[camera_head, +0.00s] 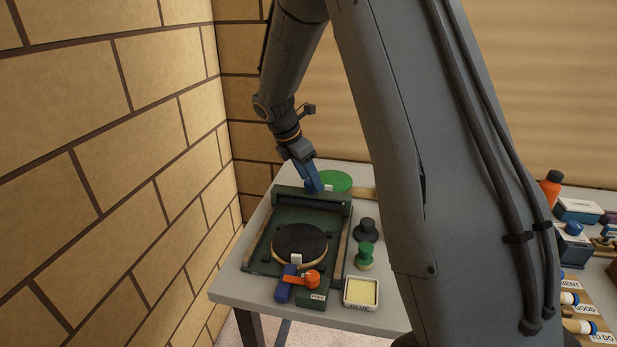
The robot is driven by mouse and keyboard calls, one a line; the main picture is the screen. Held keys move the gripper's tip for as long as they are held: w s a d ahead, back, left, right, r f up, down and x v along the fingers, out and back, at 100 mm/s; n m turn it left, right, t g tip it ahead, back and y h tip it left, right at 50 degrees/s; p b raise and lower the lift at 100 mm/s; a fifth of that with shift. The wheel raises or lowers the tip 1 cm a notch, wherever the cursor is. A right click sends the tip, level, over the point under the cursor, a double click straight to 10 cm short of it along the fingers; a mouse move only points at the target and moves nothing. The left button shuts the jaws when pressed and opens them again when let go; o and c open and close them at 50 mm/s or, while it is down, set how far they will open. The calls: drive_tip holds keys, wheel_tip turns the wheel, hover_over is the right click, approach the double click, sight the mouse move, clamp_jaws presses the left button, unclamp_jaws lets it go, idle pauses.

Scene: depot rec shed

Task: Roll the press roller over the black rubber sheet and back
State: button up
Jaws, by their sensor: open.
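A dark green press (251,262) stands on the grey table, with rails along both sides. The black rubber sheet (300,242) lies on a round, wood-edged piece in the press bed. The dark press roller (309,203) lies across the far end of the press, beyond the sheet and apart from it. My gripper (313,187) points down with blue fingers at the roller's far side, near its middle. It is open. Whether its fingers touch the roller or a part behind it cannot be told. The arm hides part of the far end.
An orange knob (312,279) and a blue block (285,286) sit at the press's near end. A green round bat (335,180) lies behind. Black (366,230) and green (365,256) knobbed pieces and a yellow pad tray (361,292) stand right. A brick wall rises left.

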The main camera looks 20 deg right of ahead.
drive_tip(key=b+v, duration=0.2)
drive_tip(key=v, duration=0.5)
drive_tip(key=shift+a+r, duration=0.2)
drive_tip(key=shift+r, duration=0.15)
drive_tip(key=s+a+f+m+y+p, duration=0.1)
drive_tip(key=s+a+m, duration=0.1)
drive_tip(key=s+m, duration=0.4)
drive_tip(key=s+a+f+m+y+p, duration=0.1)
drive_tip(key=s+f+m+y, duration=0.1)
drive_tip(key=s+m, duration=0.5)
drive_tip(key=s+a+f+m+t+y+p, duration=0.1)
drive_tip(key=s+a+m+p, duration=0.1)
drive_tip(key=s+m, duration=0.5)
drive_tip(key=shift+s+a+f, duration=0.1)
drive_tip(key=shift+s+a, duration=0.05)
drive_tip(key=shift+s, duration=1.2)
drive_tip(key=shift+s+a+f, duration=0.15)
drive_tip(key=shift+s, duration=1.15)
